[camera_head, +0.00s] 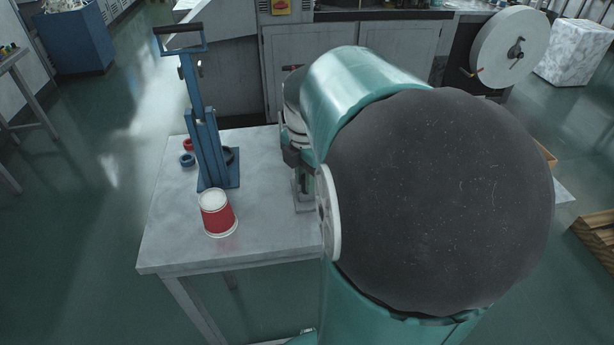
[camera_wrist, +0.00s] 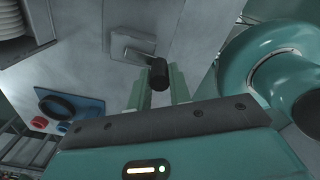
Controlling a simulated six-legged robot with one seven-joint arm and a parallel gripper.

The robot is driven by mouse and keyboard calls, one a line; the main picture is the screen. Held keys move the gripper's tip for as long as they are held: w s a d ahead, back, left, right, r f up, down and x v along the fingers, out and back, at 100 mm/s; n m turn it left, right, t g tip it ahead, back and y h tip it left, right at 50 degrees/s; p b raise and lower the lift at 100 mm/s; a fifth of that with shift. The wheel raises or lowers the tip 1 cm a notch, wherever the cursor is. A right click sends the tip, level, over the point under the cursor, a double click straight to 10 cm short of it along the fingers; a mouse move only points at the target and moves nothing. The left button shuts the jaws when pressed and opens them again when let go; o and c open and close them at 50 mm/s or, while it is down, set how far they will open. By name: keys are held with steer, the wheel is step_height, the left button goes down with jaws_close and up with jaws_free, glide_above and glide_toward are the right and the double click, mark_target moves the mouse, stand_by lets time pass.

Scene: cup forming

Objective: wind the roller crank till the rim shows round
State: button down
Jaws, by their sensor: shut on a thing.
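In the wrist view, my gripper (camera_wrist: 158,84) has its two pale green fingers on either side of a black cylindrical crank handle (camera_wrist: 159,70) and is shut on it. The handle joins a grey crank arm (camera_wrist: 132,46) in front of a grey metal face. In the head view my own arm covers most of the right side and hides the handle and most of the roller. A red and white cup (camera_head: 217,215) stands upright near the front of the grey table (camera_head: 180,248). Its rim shows as a pale ring, but its finish is too small to judge.
A blue lever press (camera_head: 206,145) stands behind the cup; its base (camera_wrist: 88,108) shows in the wrist view. A red ring (camera_head: 188,144) and a blue ring (camera_head: 187,160) lie left of it. The table's left front is clear. Cabinets (camera_head: 295,58) stand behind.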

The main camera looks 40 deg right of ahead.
steer(key=m, duration=0.2)
steer(key=w+a+m, duration=0.1)
steer(key=shift+m, duration=0.4)
steer(key=w+d+m, duration=0.1)
steer(key=w+m, duration=0.1)
steer(key=m, duration=0.5)
steer(key=w+d+m, duration=0.1)
steer(key=w+m, duration=0.1)
steer(key=m, duration=0.6)
steer(key=w+d+m, duration=0.1)
steer(key=w+m, duration=0.1)
steer(key=m, duration=0.5)
steer(key=shift+w+d+m, duration=0.1)
steer(key=shift+d+m, duration=0.1)
steer(key=shift+m, duration=0.2)
steer(key=m, duration=0.1)
steer(key=d+m, duration=0.1)
steer(key=m, duration=0.2)
steer(key=shift+d, duration=0.25)
steer(key=shift+s+d+r+m, duration=0.1)
steer(key=shift+s+d+m, duration=0.15)
steer(key=shift+m, duration=0.8)
steer(key=shift+s+d+m, duration=0.15)
steer(key=shift+d+m, duration=0.2)
steer(key=shift+m, duration=0.7)
steer(key=c, duration=1.3)
jaws_free()
